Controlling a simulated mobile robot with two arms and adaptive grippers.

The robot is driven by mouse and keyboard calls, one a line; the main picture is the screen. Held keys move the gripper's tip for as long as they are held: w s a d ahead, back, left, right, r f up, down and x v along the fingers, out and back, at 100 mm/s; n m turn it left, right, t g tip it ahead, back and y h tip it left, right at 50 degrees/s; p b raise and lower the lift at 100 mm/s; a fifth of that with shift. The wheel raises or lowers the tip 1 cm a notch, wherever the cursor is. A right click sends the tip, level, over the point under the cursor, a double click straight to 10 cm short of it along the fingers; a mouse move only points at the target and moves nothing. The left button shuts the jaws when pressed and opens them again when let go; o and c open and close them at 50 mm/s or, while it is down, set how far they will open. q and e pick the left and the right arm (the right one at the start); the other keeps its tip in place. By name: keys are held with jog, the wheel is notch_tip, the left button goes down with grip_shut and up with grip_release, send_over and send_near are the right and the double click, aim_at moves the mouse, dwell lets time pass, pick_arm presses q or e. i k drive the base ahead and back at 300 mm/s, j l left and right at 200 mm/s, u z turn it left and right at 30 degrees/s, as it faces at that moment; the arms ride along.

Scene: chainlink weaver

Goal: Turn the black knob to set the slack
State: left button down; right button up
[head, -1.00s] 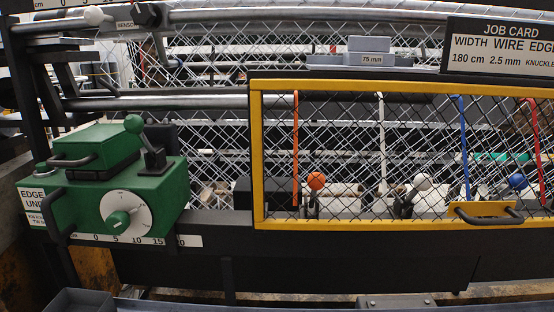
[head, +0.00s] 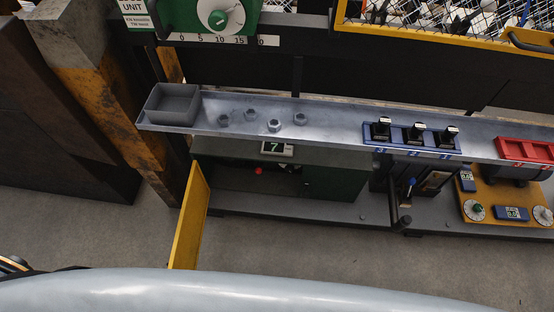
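A yellow panel (head: 492,190) low on the right carries two white dials. The left dial (head: 475,211) has a green knob. The right dial (head: 543,215) is near the picture's edge, and its knob is too small to make out. Small blue-framed displays sit on the panel, one upper left (head: 467,181) and one between the dials (head: 512,213); their digits are not readable. I cannot pick out a black knob for certain. Neither of my grippers is in view.
A grey shelf (head: 335,125) crosses above the panel. It holds a grey bin (head: 172,104), several hex nuts, a blue rack (head: 412,138) with black pieces and a red tray (head: 525,150). A yellow door (head: 190,218) stands open. The floor in front is clear.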

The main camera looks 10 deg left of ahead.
aim_at(289, 168)
jog(key=k+j, duration=0.1)
jog(key=k+l+u, duration=0.15)
jog(key=l, duration=0.25)
jog(key=k+l+u, duration=0.15)
jog(key=l, duration=0.25)
jog(key=k+l+u, duration=0.2)
jog(key=k+l, duration=0.1)
jog(key=k, duration=0.05)
